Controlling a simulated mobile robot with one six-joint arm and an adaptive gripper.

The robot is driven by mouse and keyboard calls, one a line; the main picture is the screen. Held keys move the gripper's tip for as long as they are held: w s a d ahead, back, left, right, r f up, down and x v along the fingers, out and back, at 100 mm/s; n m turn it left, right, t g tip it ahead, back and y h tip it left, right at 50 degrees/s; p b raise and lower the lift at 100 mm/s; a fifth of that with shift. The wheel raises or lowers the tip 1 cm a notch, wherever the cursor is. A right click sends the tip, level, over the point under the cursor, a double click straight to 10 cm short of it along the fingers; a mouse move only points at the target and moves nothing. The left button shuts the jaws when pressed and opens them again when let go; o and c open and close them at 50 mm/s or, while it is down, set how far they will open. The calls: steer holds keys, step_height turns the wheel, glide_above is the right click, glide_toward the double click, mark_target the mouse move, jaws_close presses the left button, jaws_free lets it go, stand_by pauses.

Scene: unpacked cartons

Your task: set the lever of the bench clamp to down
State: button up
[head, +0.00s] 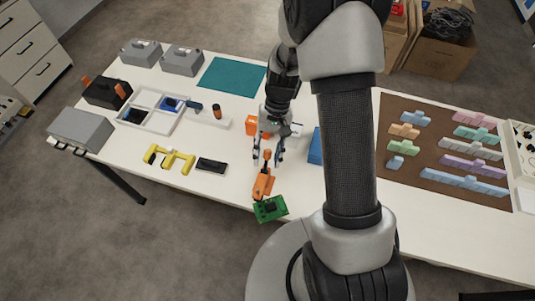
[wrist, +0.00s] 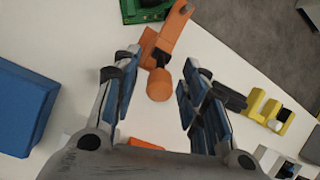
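The orange bench clamp (head: 262,187) is at the near edge of the table and also shows at the top of the wrist view (wrist: 172,32). Its lever has a rounded orange knob (head: 267,156), seen large in the wrist view (wrist: 160,84), on a short dark neck. The lever appears raised from the clamp body toward my gripper; its exact angle is unclear. A green circuit board (head: 270,208) is at the clamp's front end. My gripper (head: 268,160) is open above the clamp. Its fingers (wrist: 161,95) are on either side of the knob, with visible gaps.
An orange block (head: 252,124) stands behind my gripper. A blue box (head: 314,147) is to the right, partly hidden by my arm. A yellow part (head: 169,158) and a black device (head: 212,165) lie left. The white tabletop (head: 225,187) is clear left of the clamp.

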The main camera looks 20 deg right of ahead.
steer(key=shift+c, duration=0.5)
jaws_close()
stand_by(0.3)
